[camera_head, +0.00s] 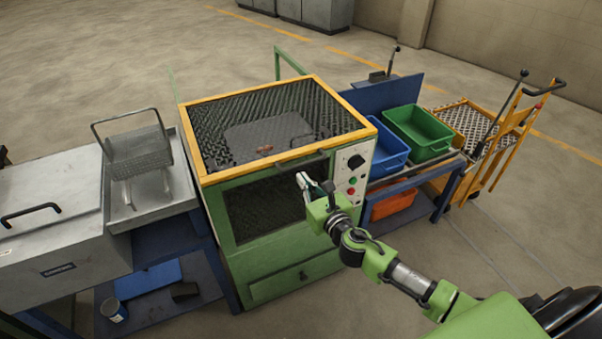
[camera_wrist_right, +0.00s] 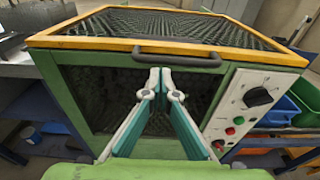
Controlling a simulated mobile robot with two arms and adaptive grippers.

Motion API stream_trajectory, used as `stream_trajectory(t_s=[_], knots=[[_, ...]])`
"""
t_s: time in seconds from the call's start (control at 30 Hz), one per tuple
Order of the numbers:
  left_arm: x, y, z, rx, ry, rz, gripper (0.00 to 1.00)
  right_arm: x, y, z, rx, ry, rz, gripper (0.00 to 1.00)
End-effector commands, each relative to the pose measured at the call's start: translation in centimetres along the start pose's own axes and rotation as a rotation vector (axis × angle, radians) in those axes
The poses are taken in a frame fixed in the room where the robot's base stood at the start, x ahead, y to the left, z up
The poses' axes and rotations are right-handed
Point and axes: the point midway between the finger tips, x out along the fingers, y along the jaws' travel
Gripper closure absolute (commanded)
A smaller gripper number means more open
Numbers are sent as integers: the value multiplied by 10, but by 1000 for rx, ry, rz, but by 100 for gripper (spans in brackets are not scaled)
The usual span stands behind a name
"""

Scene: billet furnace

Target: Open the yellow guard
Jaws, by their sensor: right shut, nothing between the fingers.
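The yellow guard (camera_head: 190,145) is a yellow frame with dark mesh, lying flat and closed on top of the green furnace cabinet (camera_head: 290,245). Its dark bar handle (camera_head: 302,164) is at the front edge. In the right wrist view the guard's yellow front rail (camera_wrist_right: 90,42) and the handle (camera_wrist_right: 178,57) show above the fingers. My right gripper (camera_head: 301,177) is shut and empty, just in front of and below the handle; its fingertips also show in the wrist view (camera_wrist_right: 160,72). I cannot tell whether the fingertips touch the handle. My left gripper is not in view.
A control panel with a black knob and buttons (camera_head: 354,170) is right of the handle. Blue (camera_head: 392,150) and green bins (camera_head: 420,130) stand on a rack at right, near a yellow trolley (camera_head: 515,125). A wire basket (camera_head: 140,150) and grey bench (camera_head: 60,240) are at left.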

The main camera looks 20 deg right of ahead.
Motion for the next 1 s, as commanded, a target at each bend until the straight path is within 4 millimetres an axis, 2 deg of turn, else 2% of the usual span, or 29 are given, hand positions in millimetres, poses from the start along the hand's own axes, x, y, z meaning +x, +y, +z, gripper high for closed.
stream_trajectory(t_s=[0.2, 0.63, 1.0], knots=[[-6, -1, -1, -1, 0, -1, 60, 17, 0, 6, 1, 1, 0, 100], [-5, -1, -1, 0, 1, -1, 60, 21, 0, 6, 1, 0, 0, 100], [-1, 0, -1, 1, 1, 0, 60, 63, 0, 12, 0, -1, 1, 100]])
